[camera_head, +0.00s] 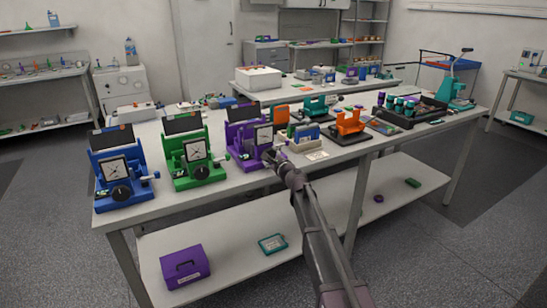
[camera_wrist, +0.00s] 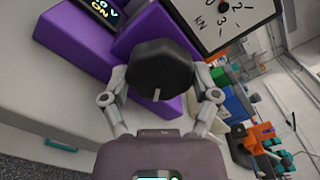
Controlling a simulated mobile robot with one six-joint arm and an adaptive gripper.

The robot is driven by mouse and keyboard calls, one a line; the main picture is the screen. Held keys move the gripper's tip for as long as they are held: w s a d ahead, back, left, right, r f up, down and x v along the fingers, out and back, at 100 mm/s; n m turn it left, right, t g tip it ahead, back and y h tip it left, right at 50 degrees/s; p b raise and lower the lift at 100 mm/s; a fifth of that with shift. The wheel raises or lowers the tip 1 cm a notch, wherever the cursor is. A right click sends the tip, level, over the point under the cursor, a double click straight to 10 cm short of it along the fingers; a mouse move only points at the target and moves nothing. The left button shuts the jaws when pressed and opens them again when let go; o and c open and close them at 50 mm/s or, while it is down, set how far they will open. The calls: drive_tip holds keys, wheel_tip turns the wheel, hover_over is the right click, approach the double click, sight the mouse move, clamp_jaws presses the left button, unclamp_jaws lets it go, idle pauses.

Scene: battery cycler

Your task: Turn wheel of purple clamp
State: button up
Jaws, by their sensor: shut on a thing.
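The purple clamp (camera_head: 238,136) stands on the table, to the right of the green and blue clamps. Its dial gauge (camera_head: 264,135) faces the front and shows large at the top of the wrist view (camera_wrist: 222,18). Its black wheel (camera_wrist: 160,70) has a pale mark at its lower edge. My gripper (camera_wrist: 160,98) is shut on the wheel, with one finger on each side. In the head view, my gripper (camera_head: 276,158) reaches the front of the purple clamp and hides most of the wheel. A lit display (camera_wrist: 100,10) on the clamp is partly cut off.
The green clamp (camera_head: 193,160) and blue clamp (camera_head: 119,174) stand close on the left. A holder with cards (camera_head: 301,140) and an orange fixture (camera_head: 350,124) stand on the right. A purple box (camera_head: 184,267) lies on the lower shelf.

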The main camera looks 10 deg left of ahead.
drive_tip(key=m, duration=0.5)
drive_tip(key=shift+w+m, duration=0.15)
drive_tip(key=shift+m, duration=0.25)
drive_tip(key=m, duration=0.4)
drive_tip(key=shift+m, duration=0.4)
drive_tip(key=o, duration=1)
drive_tip(key=shift+s, duration=0.25)
